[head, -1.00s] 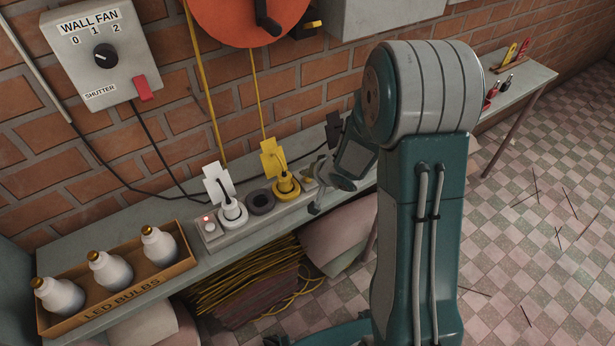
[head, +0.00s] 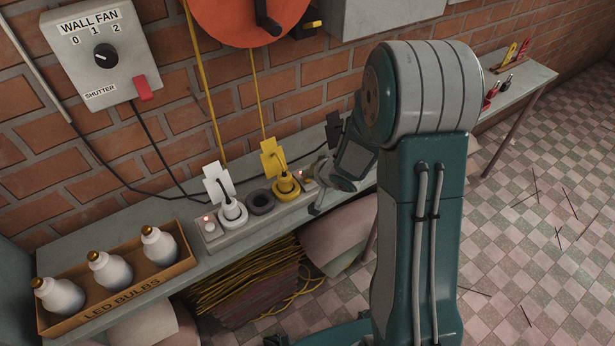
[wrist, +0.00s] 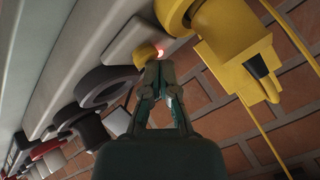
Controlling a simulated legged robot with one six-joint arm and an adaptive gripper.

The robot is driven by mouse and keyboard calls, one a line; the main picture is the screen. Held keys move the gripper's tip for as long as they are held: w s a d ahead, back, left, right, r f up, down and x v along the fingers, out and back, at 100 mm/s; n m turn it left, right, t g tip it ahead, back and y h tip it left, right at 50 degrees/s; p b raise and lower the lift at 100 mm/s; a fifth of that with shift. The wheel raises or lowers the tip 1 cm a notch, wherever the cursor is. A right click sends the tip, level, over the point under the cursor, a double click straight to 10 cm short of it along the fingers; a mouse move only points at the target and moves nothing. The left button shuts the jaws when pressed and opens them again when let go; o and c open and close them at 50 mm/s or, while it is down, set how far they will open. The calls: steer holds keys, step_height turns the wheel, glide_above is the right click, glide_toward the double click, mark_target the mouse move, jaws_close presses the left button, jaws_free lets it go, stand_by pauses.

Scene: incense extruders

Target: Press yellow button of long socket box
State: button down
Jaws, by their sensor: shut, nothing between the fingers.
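The long grey socket box (head: 215,238) lies on the wall shelf. It carries a white plug (head: 232,213), a dark round socket (head: 261,202) and a yellow plug (head: 286,188). A small red light glows just right of the yellow plug, beside my gripper (head: 316,172). In the wrist view, a yellow button (wrist: 128,40) is on the box, with the red glow close to the tips of my gripper (wrist: 158,67). The fingers are shut and empty. Whether the tips touch the button cannot be told. The yellow plug (wrist: 215,55) is close to the right of the tips.
A box of LED bulbs (head: 125,285) stands at the left of the shelf (head: 75,240). A wall fan switch (head: 105,55) and an orange reel (head: 250,15) hang on the brick wall. Yellow and black cables run down behind the plugs.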

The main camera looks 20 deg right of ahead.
steer(key=shift+r, duration=0.25)
steer(key=shift+r, duration=2.95)
steer(key=s+d+r+h, duration=0.3)
steer(key=s+r, duration=0.1)
steer(key=r, duration=0.3)
steer(key=s+d+r+h, duration=0.2)
steer(key=s+r+h, duration=0.15)
steer(key=r, duration=0.35)
steer(key=s+a+r+n+g+y, duration=0.1)
steer(key=s+a+r+n, duration=0.1)
steer(key=s, duration=0.7)
steer(key=s+a+r+n+g+y, duration=0.1)
steer(key=s+a+r+n, duration=0.1)
steer(key=s, duration=0.8)
steer(key=shift+s+a+g+y, duration=0.25)
steer(key=shift+a+g+y, duration=0.15)
steer(key=shift+a, duration=0.15)
